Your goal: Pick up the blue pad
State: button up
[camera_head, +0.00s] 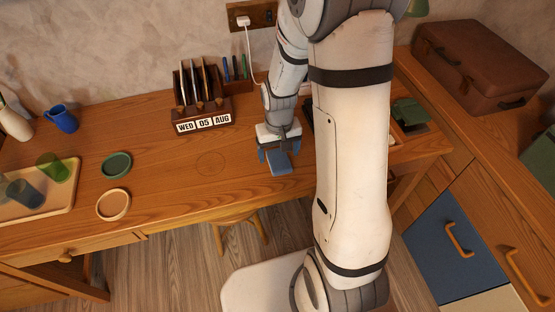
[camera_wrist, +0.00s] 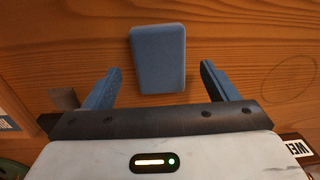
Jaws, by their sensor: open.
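The blue pad (camera_head: 279,164) is a small flat block with rounded corners lying on the wooden desk near its front edge. It also shows in the wrist view (camera_wrist: 158,58), lying just ahead of the fingers and between their lines. My gripper (camera_head: 275,149) hangs over the desk, pointing down at the pad. In the wrist view its two blue fingers (camera_wrist: 160,82) are apart, one to each side of the pad's near end. Clear desk surface shows between each finger and the pad, and nothing is held. The gripper hides part of the pad in the head view.
A dark wooden organizer (camera_head: 201,98) with a date display (camera_head: 202,124) stands behind and left. A green dish (camera_head: 117,165), a tan dish (camera_head: 113,204) and a tray (camera_head: 62,205) with cups are farther left. A brown suitcase (camera_head: 480,62) lies on the right cabinet.

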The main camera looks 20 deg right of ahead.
aim_at(279, 159)
notch_tip(279, 159, down, 2)
jog(key=shift+f, duration=0.25)
jog(key=shift+c, duration=0.6)
jog(key=c, duration=1)
notch_tip(279, 159, up, 10)
jog(key=shift+r+p, duration=0.1)
jog(key=shift+p, duration=0.2)
jog(key=o, duration=0.5)
jog(key=shift+c, duration=1.6)
jog(key=shift+f, duration=0.2)
jog(key=shift+c, duration=0.3)
